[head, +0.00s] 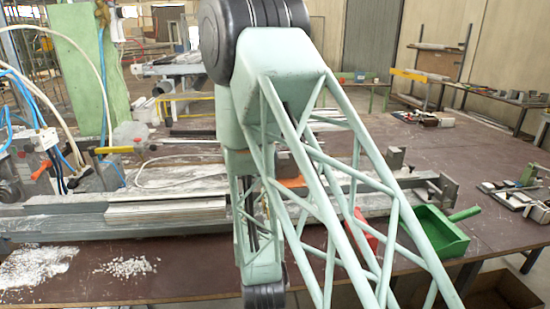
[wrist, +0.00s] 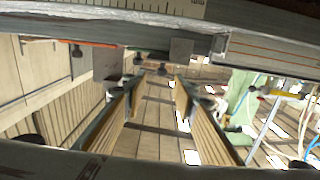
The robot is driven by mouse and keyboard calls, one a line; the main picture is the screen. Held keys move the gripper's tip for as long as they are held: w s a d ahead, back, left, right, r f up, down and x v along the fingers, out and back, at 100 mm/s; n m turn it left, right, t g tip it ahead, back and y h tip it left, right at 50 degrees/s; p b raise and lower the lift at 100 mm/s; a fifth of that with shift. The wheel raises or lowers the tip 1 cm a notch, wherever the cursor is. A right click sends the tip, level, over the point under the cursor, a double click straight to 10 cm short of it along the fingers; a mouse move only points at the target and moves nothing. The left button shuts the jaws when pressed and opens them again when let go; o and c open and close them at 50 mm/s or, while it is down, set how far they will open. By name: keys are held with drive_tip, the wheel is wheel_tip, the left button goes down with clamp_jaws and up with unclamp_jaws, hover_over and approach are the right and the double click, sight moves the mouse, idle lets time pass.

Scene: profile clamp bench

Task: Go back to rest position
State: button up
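My gripper (wrist: 160,82) shows in the wrist view with its two fingers apart and nothing visible between them. Its fingertips point toward a grey metal profile (wrist: 140,32) that runs across the top of that view; I cannot tell the gap between them. In the head view my arm stands in the middle of the picture, in front of the clamp bench, and hides the gripper. The long metal profile (head: 165,211) lies along the brown table (head: 190,283) there, partly covered by my arm.
A green dustpan (head: 437,232) lies at the table's front right, with a red object (head: 362,232) left of it behind my arm. White granules (head: 125,267) lie front left. A green column (head: 78,65) with hoses stands at the left. Small metal parts (head: 522,198) are at the right.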

drive_tip(key=s+d+r+m+g+h, duration=0.1)
drive_tip(key=s+d+r+g, duration=0.15)
drive_tip(key=d+r, duration=0.35)
drive_tip(key=s+d+r+m+g, duration=0.1)
drive_tip(key=s+d+r+g, duration=0.2)
drive_tip(key=d, duration=0.4)
drive_tip(key=s+d+r+g, duration=0.2)
drive_tip(key=s+d, duration=0.4)
drive_tip(key=s, duration=0.8)
drive_tip(key=s+d+r+g+h, duration=0.1)
drive_tip(key=s+d+r+g, duration=0.2)
drive_tip(key=s, duration=1.1)
drive_tip(key=s+d+r+g+h, duration=0.1)
drive_tip(key=s+d+r+g, duration=0.2)
drive_tip(key=s+d, duration=0.7)
drive_tip(key=s+r, duration=0.1)
drive_tip(key=s, duration=0.3)
drive_tip(key=shift+s+r+p, duration=0.25)
drive_tip(key=shift+s+p, duration=0.05)
drive_tip(key=shift+p, duration=0.05)
